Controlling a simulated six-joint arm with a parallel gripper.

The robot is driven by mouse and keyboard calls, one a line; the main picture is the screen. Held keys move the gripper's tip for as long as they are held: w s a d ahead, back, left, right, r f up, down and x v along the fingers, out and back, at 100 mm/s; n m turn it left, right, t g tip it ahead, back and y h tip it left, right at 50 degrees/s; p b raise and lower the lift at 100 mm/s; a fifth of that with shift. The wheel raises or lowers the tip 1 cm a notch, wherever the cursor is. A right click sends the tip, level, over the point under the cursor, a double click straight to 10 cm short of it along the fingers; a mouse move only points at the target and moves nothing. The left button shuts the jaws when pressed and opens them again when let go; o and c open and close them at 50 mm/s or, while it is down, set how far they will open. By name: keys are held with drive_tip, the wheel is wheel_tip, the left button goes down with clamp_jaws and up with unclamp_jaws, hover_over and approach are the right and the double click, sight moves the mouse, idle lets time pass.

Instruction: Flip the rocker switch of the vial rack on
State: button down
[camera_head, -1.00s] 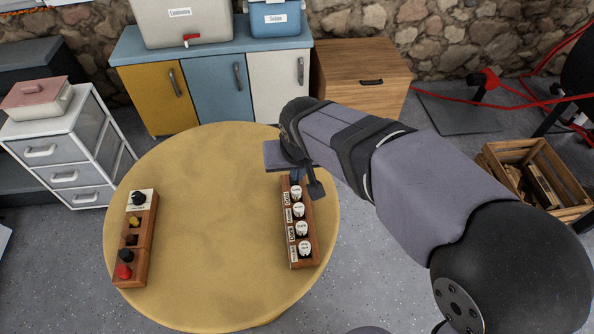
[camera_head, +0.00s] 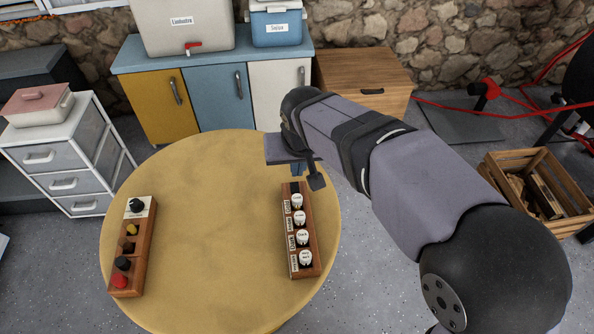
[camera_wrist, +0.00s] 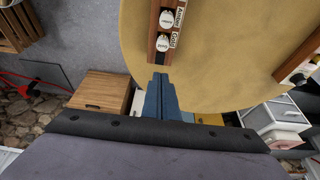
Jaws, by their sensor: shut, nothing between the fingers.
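The vial rack (camera_head: 315,262) is a wooden block near the right edge of the round table, holding several white-capped vials with small labels. A dark patch at its far end, seemingly the rocker switch (camera_head: 295,187), is too small to read as on or off. The rack's end also shows at the top of the wrist view (camera_wrist: 154,45). My gripper (camera_head: 298,170) is over the table's far right edge, just beyond that end. Its blue fingers (camera_wrist: 160,77) are shut and empty, pointing at the rack's end with a small gap in the picture; contact cannot be confirmed.
The round yellow table (camera_head: 215,230) is clear in the middle. A wooden control block (camera_head: 140,245) with knobs and a red button lies at its left. Cabinets (camera_head: 212,98) stand behind, a white drawer unit (camera_head: 62,165) at left, and a wooden crate (camera_head: 535,190) at right.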

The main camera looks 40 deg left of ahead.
sight(295, 190)
drive_tip(key=p+x, duration=0.1)
drive_tip(key=x, duration=1.1)
drive_tip(key=shift+s+d+f+p, duration=0.1)
drive_tip(key=shift+d+f+p, duration=0.05)
drive_tip(key=shift+f+p, duration=0.3)
drive_tip(key=shift+f, duration=0.1)
